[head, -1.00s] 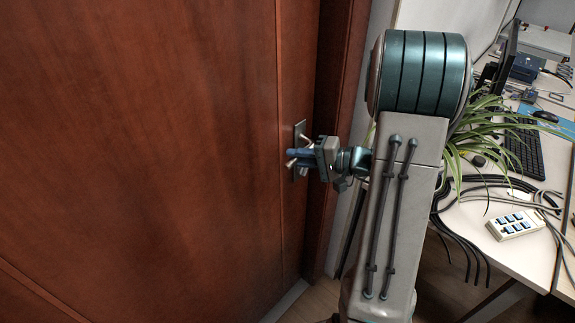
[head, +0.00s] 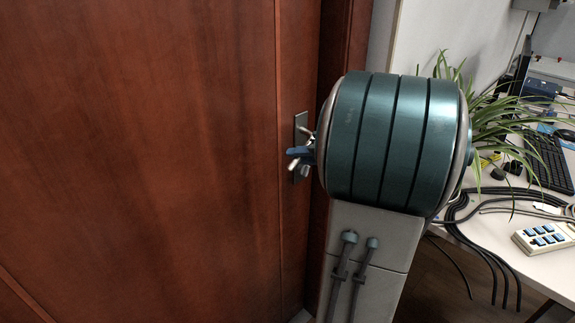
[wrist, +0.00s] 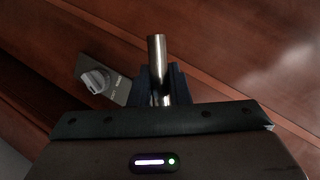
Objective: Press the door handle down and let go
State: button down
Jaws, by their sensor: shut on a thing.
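The door (head: 150,150) is reddish-brown wood and fills the left of the head view. A narrow metal plate (head: 300,120) is fixed near its right edge. The metal door handle (wrist: 157,48) passes between the dark fingers of my gripper (wrist: 160,84) in the wrist view, and my gripper is shut on it. In the head view my gripper (head: 299,156) is at the plate, its blue fingers tilted. My arm hides most of the wrist and part of the handle there. A round grey knob (wrist: 95,80) sits on the plate beside the handle.
The door frame (head: 336,60) stands just right of the plate. Farther right is a desk with a plant (head: 490,110), a keyboard (head: 550,160), loose black cables (head: 465,215) and a small button box (head: 543,238). My arm fills the space before the frame.

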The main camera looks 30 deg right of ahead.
dwell(0.3)
jog(key=c, duration=1.4)
grip_release()
jog(key=shift+f, duration=0.1)
jog(key=shift+o, duration=0.2)
jog(key=v, duration=1.4)
